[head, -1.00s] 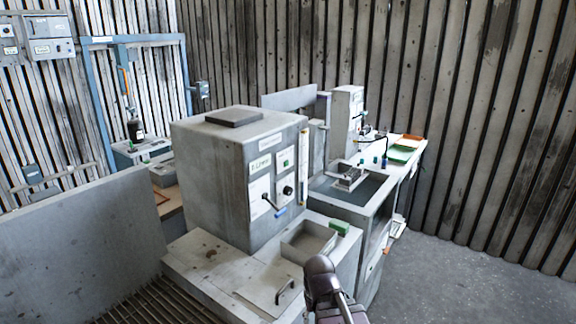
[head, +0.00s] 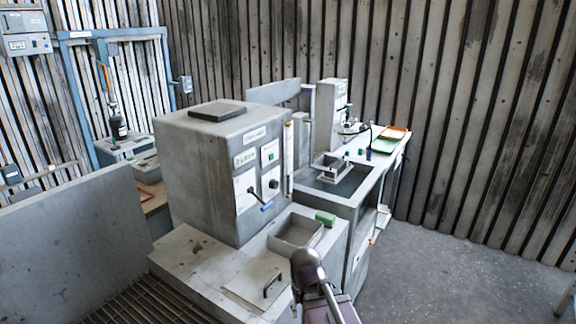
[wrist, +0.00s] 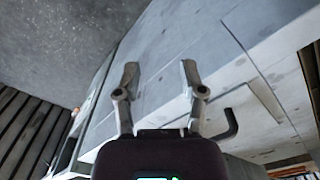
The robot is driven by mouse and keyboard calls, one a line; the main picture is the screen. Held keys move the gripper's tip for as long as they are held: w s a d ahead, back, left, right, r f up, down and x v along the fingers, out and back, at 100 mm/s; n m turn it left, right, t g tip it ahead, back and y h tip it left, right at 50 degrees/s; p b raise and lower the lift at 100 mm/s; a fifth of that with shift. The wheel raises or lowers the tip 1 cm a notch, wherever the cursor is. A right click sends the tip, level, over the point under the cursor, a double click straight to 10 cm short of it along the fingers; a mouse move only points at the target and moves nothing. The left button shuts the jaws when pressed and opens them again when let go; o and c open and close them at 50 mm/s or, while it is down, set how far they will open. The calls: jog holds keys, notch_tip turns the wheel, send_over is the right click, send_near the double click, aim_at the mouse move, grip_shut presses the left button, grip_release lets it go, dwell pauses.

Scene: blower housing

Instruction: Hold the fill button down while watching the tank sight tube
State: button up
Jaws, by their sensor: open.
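The grey box-shaped machine (head: 200,175) stands left of centre in the head view. Its front panel carries a small green button (head: 271,154), which looks like the fill button; its label is too small to read. A pale upright strip (head: 289,150) at the panel's right edge may be the tank sight tube; no level can be read. My gripper (wrist: 160,75) is open and empty in the wrist view, above a grey surface, apart from the button. Its fingertips are not seen in the head view.
A shallow grey tray (head: 296,230) and a green block (head: 325,217) sit in front of the machine. A black handle (head: 271,285) rises from a lid on the bench. A grey partition (head: 75,235) stands at left. Open floor (head: 465,270) lies at right.

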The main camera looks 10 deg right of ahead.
dwell(0.3)
grip_shut()
dwell(1.1)
